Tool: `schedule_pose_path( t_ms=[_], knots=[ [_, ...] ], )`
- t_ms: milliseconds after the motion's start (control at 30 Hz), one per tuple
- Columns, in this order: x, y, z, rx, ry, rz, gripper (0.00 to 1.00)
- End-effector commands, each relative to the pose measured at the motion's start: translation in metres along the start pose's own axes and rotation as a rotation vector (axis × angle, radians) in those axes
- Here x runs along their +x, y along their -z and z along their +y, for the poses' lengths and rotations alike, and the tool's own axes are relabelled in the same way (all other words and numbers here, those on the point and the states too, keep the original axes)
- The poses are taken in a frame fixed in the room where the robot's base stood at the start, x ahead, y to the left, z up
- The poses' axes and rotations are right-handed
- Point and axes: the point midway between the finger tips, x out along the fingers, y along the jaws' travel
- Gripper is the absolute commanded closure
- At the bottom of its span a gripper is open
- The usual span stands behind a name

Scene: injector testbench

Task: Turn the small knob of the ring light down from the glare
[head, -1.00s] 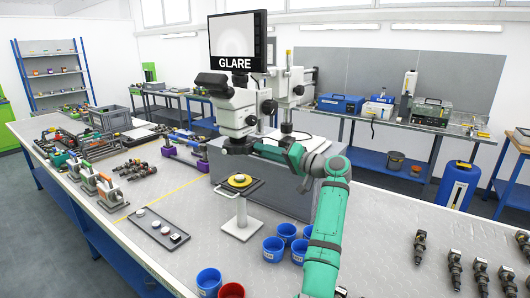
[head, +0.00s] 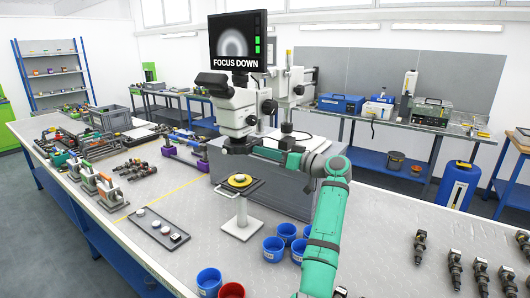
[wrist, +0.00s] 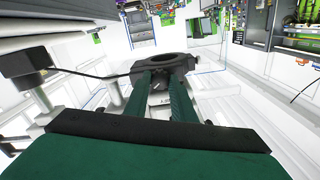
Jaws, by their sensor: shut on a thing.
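The ring light (wrist: 172,62) is a black ring around the lower end of the white microscope (head: 236,108). In the wrist view it lies just beyond my fingers, with a cable running to it from the left. My gripper (wrist: 158,86) is shut on its small knob (wrist: 160,84), a dark piece between the two green fingers, mostly hidden. In the head view my gripper (head: 252,150) reaches in from the right, just under the microscope head, and the knob cannot be made out. The monitor (head: 238,42) above reads "FOCUS DOWN" and shows a soft grey ring with green bars.
A stage (head: 238,186) with a yellow ring stands below the microscope. A dark tray (head: 158,230) with small parts lies to its left. Several blue cups and a red cup (head: 231,290) stand in front.

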Motion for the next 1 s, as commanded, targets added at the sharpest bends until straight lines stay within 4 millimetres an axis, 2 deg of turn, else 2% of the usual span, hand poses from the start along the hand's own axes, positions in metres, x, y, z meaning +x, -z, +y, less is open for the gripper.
schedule_pose_path(
  t_ms=[333, 867, 900, 933, 1000],
  knots=[
    [-0.0008, 0.0013, 0.0, -0.139, 0.0, 0.002, 0.99],
    [-0.0009, 0.0016, -0.0002, -0.162, 0.0, 0.002, 0.99],
    [-0.0009, 0.0016, -0.0002, -0.162, 0.0, 0.002, 0.68],
    [-0.0009, 0.0016, -0.0002, -0.162, 0.0, 0.002, 0.6],
    [-0.0008, 0.0013, -0.0002, -0.161, 0.0, 0.002, 0.58]
  ],
)
